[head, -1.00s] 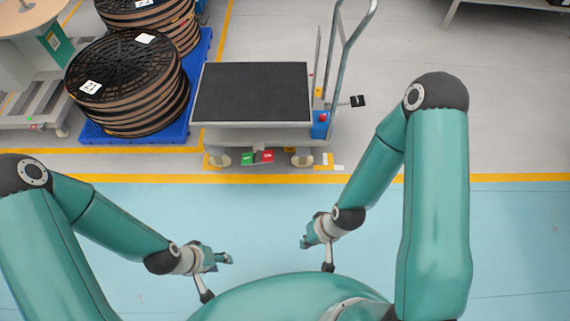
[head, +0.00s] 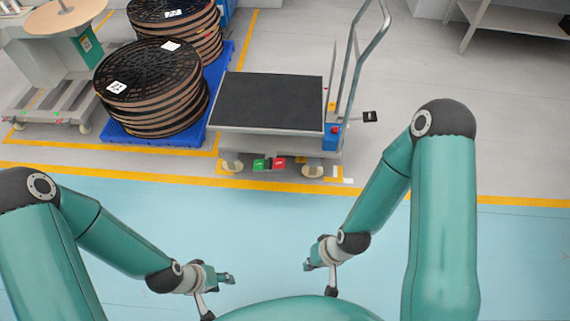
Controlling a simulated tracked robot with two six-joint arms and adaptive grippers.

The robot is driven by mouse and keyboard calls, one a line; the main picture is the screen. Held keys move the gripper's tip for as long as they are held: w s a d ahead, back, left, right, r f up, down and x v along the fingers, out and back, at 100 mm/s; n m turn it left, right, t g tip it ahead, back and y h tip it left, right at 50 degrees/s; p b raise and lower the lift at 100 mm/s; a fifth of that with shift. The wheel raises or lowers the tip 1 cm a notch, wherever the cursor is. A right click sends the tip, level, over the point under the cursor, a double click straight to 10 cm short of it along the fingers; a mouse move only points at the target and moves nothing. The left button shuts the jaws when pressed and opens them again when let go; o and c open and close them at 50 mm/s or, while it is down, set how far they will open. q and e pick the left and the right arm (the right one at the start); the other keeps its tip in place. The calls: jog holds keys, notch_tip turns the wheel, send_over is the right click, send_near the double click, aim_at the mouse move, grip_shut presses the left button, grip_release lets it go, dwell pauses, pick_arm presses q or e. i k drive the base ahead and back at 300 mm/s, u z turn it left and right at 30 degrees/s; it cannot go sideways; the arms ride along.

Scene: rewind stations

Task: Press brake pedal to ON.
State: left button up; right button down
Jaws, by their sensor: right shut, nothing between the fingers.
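The cart (head: 265,103) has a black top and stands beyond the yellow floor line. Low on its near side are a green pedal tab (head: 261,164) and a red pedal tab (head: 280,163), side by side. Their lettering is too small to read, and I cannot tell which way the pedal is tilted. My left gripper (head: 229,278) is over the blue floor, well short of the cart; its finger gap is unclear. My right gripper (head: 308,266) is shut and empty over the blue floor, also apart from the pedal.
A blue pallet (head: 131,138) with stacked black-and-brown reels (head: 150,85) stands left of the cart. The cart's upright handle (head: 357,75) and a blue box with a red button (head: 332,137) are on its right. The blue floor before the cart is clear.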

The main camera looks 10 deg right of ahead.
aim_at(279, 163)
jog(key=u, duration=0.05)
jog(key=i, duration=0.95)
jog(key=z, duration=0.05)
